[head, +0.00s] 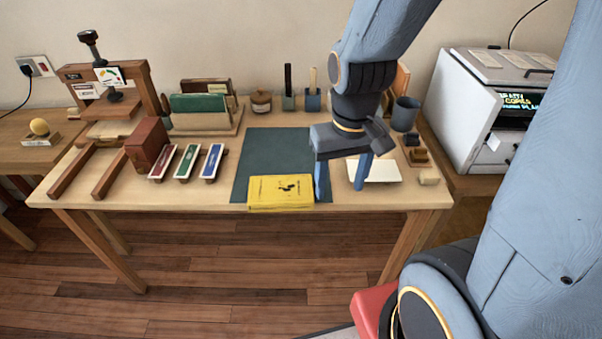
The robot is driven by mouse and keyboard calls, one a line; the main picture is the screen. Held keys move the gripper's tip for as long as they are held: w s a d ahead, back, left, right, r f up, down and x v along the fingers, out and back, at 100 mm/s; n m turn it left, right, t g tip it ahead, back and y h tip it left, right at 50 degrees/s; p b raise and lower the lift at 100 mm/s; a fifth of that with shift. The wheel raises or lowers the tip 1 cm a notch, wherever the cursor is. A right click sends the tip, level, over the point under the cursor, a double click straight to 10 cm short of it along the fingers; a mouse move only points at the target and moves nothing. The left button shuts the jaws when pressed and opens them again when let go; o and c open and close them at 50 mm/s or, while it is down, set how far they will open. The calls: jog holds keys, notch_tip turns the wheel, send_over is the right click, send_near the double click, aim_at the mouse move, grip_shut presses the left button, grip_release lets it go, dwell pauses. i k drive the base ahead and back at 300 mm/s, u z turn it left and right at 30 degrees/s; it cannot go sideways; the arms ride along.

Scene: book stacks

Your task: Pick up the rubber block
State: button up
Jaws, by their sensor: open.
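Several small blocks sit at the right end of the table (300,200). A cream block (428,177) lies at the front right corner. A brown block (419,157) lies behind it, and a dark grey block (411,140) lies farther back. I cannot tell for certain which one is the rubber block. My gripper (341,187) is open and empty, its fingers pointing down. In the picture it is left of the blocks, between the yellow book and a white sheet. Its height above the table is hard to judge.
The yellow book (281,192) lies at the front edge of a dark green mat (272,150). A white sheet (385,172) lies partly behind my gripper. A dark cup (405,114) stands behind the blocks. A white machine (478,110) stands right of the table.

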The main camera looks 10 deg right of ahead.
aim_at(426, 177)
jog(key=i, duration=0.8)
jog(key=u, duration=0.05)
jog(key=k, duration=0.5)
jog(key=z, duration=2.9)
jog(key=k, duration=0.85)
jog(key=u, duration=1)
jog(key=i, duration=1)
